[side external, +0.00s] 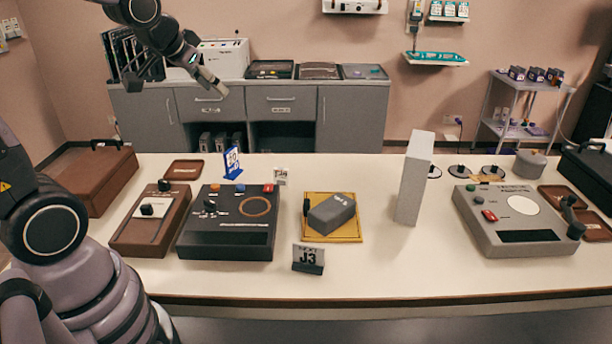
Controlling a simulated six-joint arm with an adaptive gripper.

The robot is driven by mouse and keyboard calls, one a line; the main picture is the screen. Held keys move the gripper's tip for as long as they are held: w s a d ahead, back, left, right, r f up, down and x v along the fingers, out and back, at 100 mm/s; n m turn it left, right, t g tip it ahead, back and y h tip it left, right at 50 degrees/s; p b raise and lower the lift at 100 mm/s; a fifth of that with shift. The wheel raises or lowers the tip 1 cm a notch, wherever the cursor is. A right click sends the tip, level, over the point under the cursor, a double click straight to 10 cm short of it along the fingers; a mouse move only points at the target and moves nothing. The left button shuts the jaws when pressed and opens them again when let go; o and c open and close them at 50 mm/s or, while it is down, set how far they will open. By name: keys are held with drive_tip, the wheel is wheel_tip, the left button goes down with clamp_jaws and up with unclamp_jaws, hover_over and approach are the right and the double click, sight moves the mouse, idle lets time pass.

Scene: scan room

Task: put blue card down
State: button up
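A blue card (232,163) with a white printed area stands upright, slightly tilted, on the table behind the dark console. Nothing touches it from above. My gripper (207,77) is in the upper left, raised well above the table and apart from the card. No card shows in it. Its fingers blend with dark items behind, so I cannot tell how wide they are.
A dark console (227,238) and a brown switch box (150,222) stand in front of the card. A yellow tray (347,238) holds a grey block (331,213).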

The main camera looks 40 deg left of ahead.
drive_tip(key=s+d+r+g+h, duration=0.1)
drive_tip(key=s+d, duration=0.3)
drive_tip(key=s, duration=0.4)
drive_tip(key=s+d+r+m+g+h, duration=0.1)
drive_tip(key=s+d, duration=0.3)
drive_tip(key=s, duration=0.4)
drive_tip(key=shift+s+d+m, duration=0.25)
drive_tip(key=shift+s+m, duration=0.05)
drive_tip(key=shift+s, duration=0.1)
